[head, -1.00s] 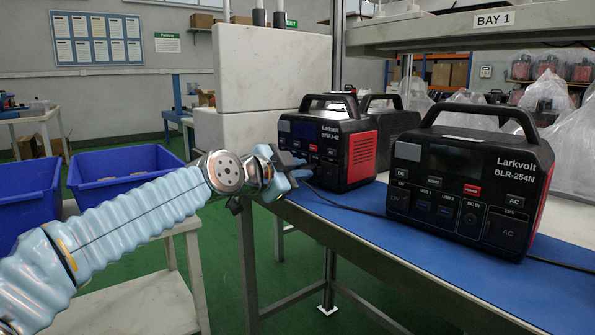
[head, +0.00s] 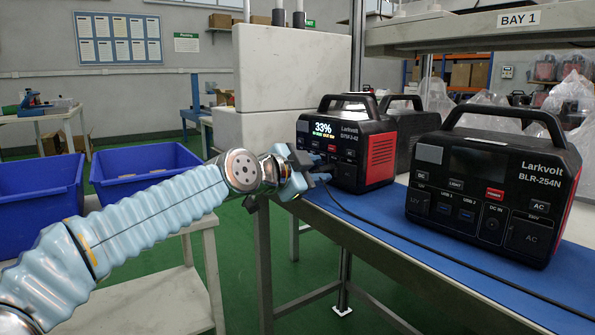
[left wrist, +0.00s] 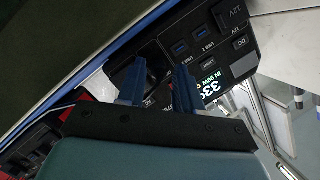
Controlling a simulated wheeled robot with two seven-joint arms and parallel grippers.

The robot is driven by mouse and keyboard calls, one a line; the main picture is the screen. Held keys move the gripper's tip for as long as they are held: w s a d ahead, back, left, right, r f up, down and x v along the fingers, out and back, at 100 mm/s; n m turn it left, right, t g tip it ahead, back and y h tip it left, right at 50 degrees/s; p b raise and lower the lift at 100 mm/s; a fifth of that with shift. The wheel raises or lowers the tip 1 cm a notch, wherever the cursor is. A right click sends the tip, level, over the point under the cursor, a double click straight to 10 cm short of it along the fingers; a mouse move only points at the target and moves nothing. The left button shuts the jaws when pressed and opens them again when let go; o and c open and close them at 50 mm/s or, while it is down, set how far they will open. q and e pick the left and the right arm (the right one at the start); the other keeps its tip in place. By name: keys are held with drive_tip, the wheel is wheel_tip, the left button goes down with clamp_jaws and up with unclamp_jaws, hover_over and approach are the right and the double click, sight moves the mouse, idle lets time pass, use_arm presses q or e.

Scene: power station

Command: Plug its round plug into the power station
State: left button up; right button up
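The power station (head: 345,145) with a lit screen reading 33% stands at the back of the blue mat; it also shows at a slant in the left wrist view (left wrist: 215,50). My left gripper (head: 319,172) is at its front panel. In the left wrist view its two blue fingers (left wrist: 157,80) are on either side of a dark round plug (left wrist: 154,62) at the panel, next to the USB ports. How deep the plug sits is hidden. A black cable (head: 400,236) runs from the fingers to the lower right across the mat. My right gripper is out of view.
A larger Larkvolt BLR-254N station (head: 490,185) stands at the right on the blue mat (head: 455,285). Another dark unit (head: 403,105) is behind. Blue bins (head: 145,180) stand on a low table at left. A shelf (head: 470,35) overhangs the right side.

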use_arm(q)
drive_tip(key=b+v, duration=0.2)
drive_tip(key=v, duration=1.1)
drive_tip(key=shift+a, duration=0.1)
